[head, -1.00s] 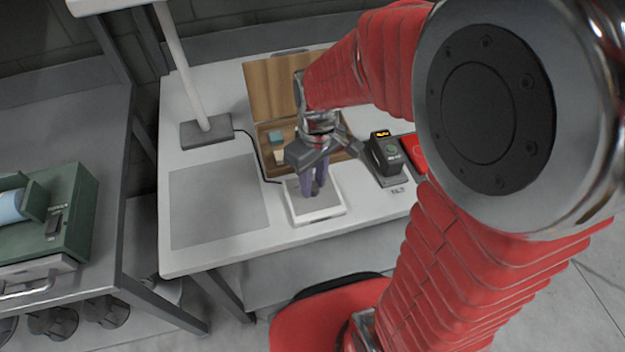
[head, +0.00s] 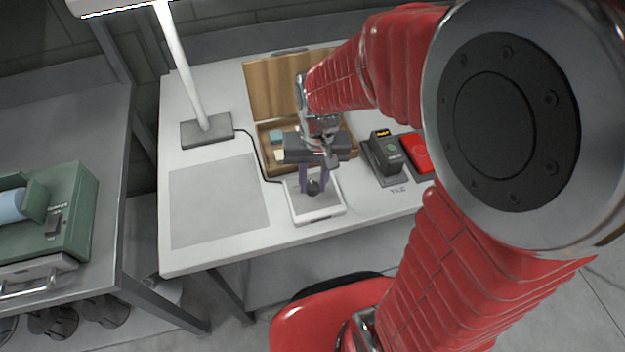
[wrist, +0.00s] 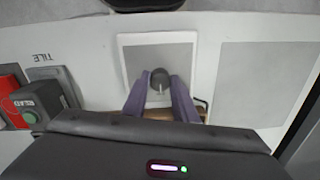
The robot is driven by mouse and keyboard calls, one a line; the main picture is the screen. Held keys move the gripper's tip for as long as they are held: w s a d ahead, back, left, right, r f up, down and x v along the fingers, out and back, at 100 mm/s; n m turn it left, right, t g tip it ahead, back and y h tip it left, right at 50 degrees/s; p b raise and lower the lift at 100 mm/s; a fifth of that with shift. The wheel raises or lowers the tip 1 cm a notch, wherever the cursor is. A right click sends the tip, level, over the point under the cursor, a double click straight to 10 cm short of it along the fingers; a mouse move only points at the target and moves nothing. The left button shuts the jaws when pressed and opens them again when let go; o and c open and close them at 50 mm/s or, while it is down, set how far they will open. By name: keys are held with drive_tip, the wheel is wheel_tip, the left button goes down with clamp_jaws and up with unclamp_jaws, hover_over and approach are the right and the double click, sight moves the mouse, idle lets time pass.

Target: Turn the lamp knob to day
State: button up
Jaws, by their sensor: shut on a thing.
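A dark round knob (head: 313,187) stands on a white-framed panel (head: 322,214) with a grey face, near the table's front edge. My gripper (head: 313,184) points down over the panel, with its purple fingers around the knob. In the wrist view the knob (wrist: 160,78) sits between the fingertips and bears a pale pointer line. I cannot read any day mark. The lamp (head: 180,70) has a white pole on a grey base, and its head is cut off at the top left.
An open wooden box (head: 275,90) with small blocks stands behind my gripper. A dark device with a green button (head: 385,155) and a red item (head: 415,153) are to the right. A grey mat (head: 215,200) lies left. A green machine (head: 50,220) sits on the side bench.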

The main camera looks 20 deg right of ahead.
sight(316, 185)
idle(0.3)
drive_tip(key=o, duration=1)
drive_tip(key=shift+o, duration=0.2)
wheel_tip(316, 185, up, 14)
drive_tip(key=shift+d, duration=0.35)
drive_tip(key=shift+f, duration=0.15)
